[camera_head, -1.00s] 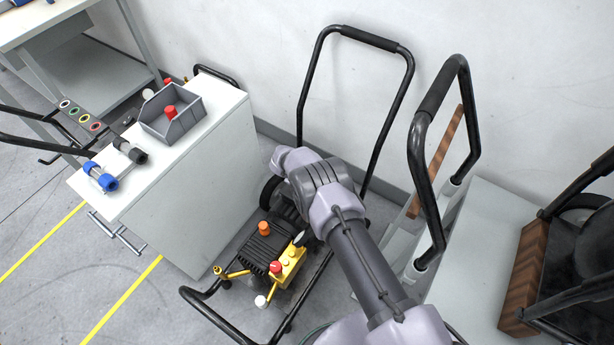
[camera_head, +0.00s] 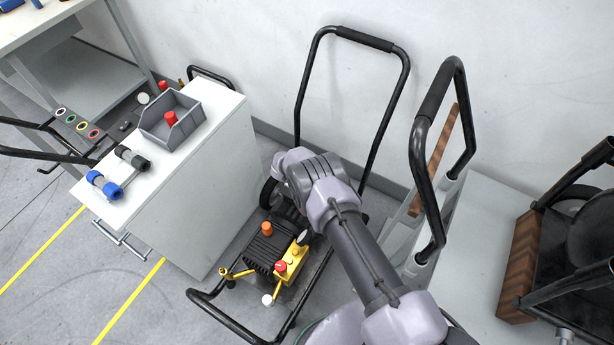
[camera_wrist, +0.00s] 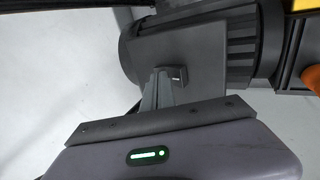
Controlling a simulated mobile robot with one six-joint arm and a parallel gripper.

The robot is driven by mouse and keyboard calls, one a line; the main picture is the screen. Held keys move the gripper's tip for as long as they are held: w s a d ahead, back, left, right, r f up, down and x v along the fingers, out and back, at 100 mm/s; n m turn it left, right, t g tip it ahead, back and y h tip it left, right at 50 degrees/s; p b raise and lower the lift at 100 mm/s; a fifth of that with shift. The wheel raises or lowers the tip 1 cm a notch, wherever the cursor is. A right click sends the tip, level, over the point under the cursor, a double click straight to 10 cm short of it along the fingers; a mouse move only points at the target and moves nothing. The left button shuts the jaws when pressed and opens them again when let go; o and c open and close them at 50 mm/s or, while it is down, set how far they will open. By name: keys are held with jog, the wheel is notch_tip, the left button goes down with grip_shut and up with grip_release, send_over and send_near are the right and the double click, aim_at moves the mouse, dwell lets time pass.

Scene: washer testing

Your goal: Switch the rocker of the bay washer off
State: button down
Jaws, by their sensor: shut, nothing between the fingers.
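The bay washer (camera_head: 262,248) stands on the floor in a black tube frame, with a dark ribbed motor and a yellow pump. In the wrist view its dark motor housing (camera_wrist: 240,45) carries a flat grey box (camera_wrist: 205,60). A small dark piece that looks like the rocker (camera_wrist: 181,73) sits on the box; its tilt is too small to read. My gripper (camera_wrist: 161,76) is shut and empty, its fingertips close beside that piece on the left. I cannot tell whether they touch. In the head view my wrist hides the fingers and the rocker.
A white cabinet (camera_head: 195,200) with a grey bin (camera_head: 155,126) stands left of the washer. The washer's tall black handle (camera_head: 303,90) rises behind my wrist. Another cart handle (camera_head: 418,150) stands close right of my arm. A wall is behind.

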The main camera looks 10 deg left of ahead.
jog(key=shift+w+r, duration=0.1)
jog(key=shift+r, duration=0.2)
notch_tip(320, 180, up, 13)
jog(key=p, duration=0.5)
jog(key=shift+s+r, duration=0.2)
jog(key=shift+s, duration=0.25)
jog(key=shift+a, duration=0.1)
